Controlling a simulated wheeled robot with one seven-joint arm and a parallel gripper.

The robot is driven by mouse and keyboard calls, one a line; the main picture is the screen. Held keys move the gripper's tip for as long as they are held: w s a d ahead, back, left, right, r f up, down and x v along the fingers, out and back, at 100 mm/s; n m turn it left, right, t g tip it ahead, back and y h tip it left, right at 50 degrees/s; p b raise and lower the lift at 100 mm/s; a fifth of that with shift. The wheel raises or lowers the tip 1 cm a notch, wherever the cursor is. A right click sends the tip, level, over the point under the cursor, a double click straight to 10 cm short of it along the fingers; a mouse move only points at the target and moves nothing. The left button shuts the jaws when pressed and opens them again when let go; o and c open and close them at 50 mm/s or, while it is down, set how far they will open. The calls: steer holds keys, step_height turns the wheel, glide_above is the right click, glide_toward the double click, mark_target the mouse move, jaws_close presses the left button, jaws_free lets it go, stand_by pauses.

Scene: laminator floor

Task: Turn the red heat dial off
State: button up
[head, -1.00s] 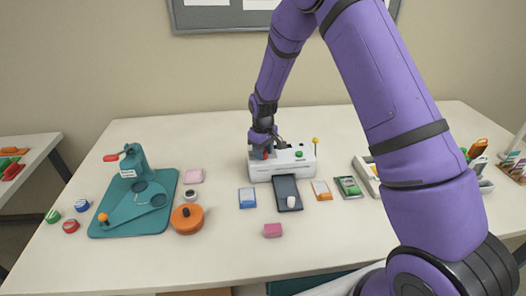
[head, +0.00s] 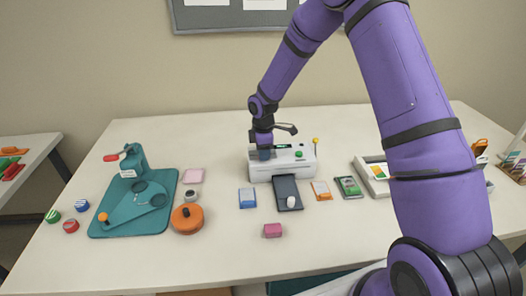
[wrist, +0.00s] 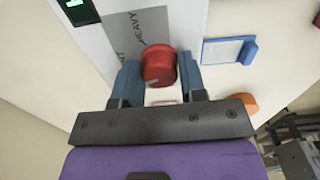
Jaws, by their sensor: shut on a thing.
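The red heat dial (wrist: 158,64) sits between my two blue fingers in the wrist view, with a pale mark on its lower side. My gripper (wrist: 158,78) is shut on it, one finger on each side. The dial is on the white laminator (wrist: 88,40), beside a grey plate (wrist: 137,30) lettered HEAVY; another word there is partly hidden. In the head view my gripper (head: 264,153) points down at the left end of the laminator (head: 290,172) and hides the dial. A small green-lit display (wrist: 76,4) shows on the laminator.
A dark tray (head: 286,188) with a white item lies in front of the laminator, between blue (head: 247,198) and orange (head: 320,190) packets. A yellow-topped post (head: 315,141) stands at its right end. A teal hand-press (head: 135,200) and an orange pot (head: 187,219) are left.

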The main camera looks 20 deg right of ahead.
steer(key=n, duration=0.4)
steer(key=shift+n, duration=2.1)
steer(key=o, duration=0.9)
steer(key=shift+r, duration=0.1)
step_height(320, 180, up, 11)
steer(key=shift+f, duration=0.2)
